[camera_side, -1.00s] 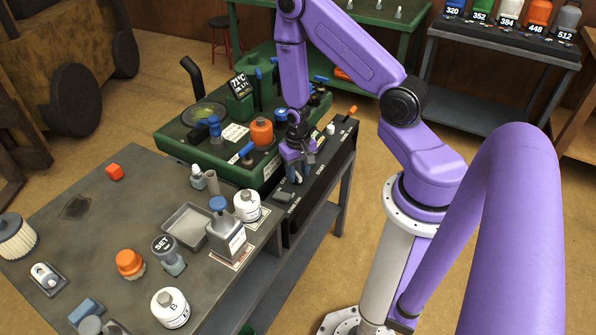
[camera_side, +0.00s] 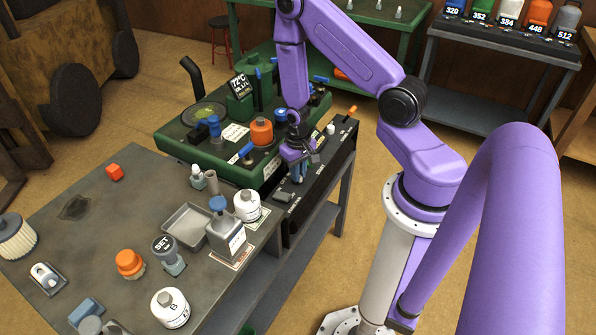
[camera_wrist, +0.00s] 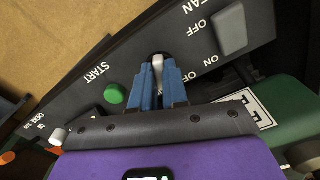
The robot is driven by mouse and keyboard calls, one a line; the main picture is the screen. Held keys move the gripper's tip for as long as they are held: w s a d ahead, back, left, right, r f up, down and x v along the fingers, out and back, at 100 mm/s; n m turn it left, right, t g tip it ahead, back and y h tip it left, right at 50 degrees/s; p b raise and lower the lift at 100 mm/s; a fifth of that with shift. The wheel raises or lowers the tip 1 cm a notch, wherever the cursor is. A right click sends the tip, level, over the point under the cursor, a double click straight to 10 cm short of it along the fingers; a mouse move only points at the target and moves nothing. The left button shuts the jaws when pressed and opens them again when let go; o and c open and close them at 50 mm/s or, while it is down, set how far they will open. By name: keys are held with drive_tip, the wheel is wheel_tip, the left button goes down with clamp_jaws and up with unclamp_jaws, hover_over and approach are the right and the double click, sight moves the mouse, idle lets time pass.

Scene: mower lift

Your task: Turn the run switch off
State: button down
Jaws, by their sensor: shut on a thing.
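The run switch is a small pale toggle lever (camera_wrist: 157,68) standing on the dark control panel (camera_wrist: 130,58). In the wrist view my gripper (camera_wrist: 158,80) has its blue fingers closed around this lever, one on each side. The lever's tip shows just past the fingertips. In the side view my gripper (camera_side: 297,177) is low over the panel (camera_side: 318,172), and the lever itself is hidden.
A grey fan rocker (camera_wrist: 230,30) with OFF and ON labels is on one side of the lever. A green START button (camera_wrist: 115,94) is on the other. The green machine bed (camera_side: 190,150) with an orange knob (camera_side: 261,131) stands close behind my gripper.

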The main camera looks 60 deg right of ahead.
drive_tip(key=n, duration=0.5)
drive_tip(key=shift+d, duration=0.1)
drive_tip(key=n, duration=0.5)
drive_tip(key=shift+d, duration=0.1)
drive_tip(key=shift+n, duration=0.4)
drive_tip(key=c, duration=1.1)
unclamp_jaws()
drive_tip(key=shift+c, duration=0.2)
wheel_tip(320, 180, up, 18)
drive_tip(key=shift+f, duration=0.25)
